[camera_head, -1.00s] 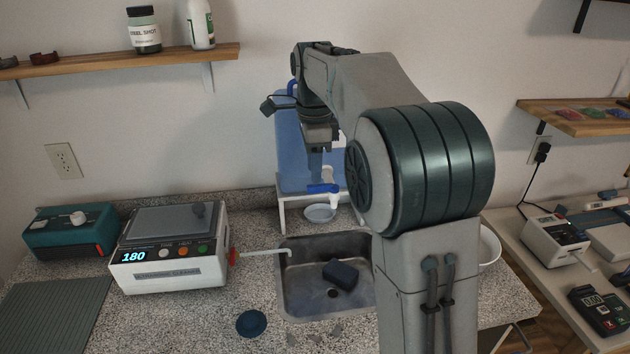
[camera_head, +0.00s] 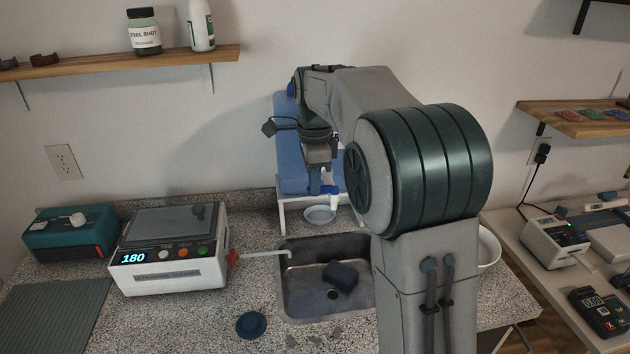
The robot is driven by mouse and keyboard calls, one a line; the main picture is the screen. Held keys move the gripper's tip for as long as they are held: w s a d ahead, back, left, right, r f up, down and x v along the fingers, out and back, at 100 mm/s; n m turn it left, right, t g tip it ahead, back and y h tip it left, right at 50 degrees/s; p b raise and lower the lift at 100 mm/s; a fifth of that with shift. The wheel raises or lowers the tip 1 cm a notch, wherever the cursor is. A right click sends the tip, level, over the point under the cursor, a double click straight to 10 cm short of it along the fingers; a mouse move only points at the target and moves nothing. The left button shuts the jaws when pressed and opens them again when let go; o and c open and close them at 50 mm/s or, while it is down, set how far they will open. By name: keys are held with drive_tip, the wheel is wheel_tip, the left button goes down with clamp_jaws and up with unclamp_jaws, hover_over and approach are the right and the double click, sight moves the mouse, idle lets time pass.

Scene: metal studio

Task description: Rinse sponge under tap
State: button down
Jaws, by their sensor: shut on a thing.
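The dark blue sponge (camera_head: 340,275) lies in the metal sink (camera_head: 300,290), near the drain. A blue water container (camera_head: 289,160) stands on a white stand behind the sink. Its tap (camera_head: 334,199) has a white spout and a blue lever, at the container's lower front. My gripper (camera_head: 316,188) points down at the tap, and its fingertips are shut on the blue lever. The fingers hide part of the lever, and my arm hides the container's right side. I see no water running from the spout.
A small pale dish (camera_head: 320,214) sits below the tap. The ultrasonic cleaner (camera_head: 170,255) stands left of the sink, its pale outlet pipe (camera_head: 268,254) reaching over the sink's edge. A round blue disc (camera_head: 251,324) lies on the front counter. A white bowl (camera_head: 489,247) is partly behind my arm.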

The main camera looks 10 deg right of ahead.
drive_tip(key=shift+s+n, duration=0.15)
drive_tip(key=shift+n, duration=0.15)
drive_tip(key=shift+s+d+n, duration=0.1)
drive_tip(key=shift+s+n, duration=0.25)
drive_tip(key=shift+n, duration=0.6)
drive_tip(key=shift+s+d+n, duration=0.1)
drive_tip(key=shift+s+n, duration=0.2)
drive_tip(key=shift+n, duration=0.6)
drive_tip(key=shift+s+d+n, duration=0.1)
drive_tip(key=shift+s+n, duration=0.25)
drive_tip(key=shift+n, duration=0.6)
drive_tip(key=c, duration=1.5)
unclamp_jaws()
wheel_tip(320, 180, up, 14)
drive_tip(key=shift+f+p, duration=0.1)
drive_tip(key=shift+p, duration=0.45)
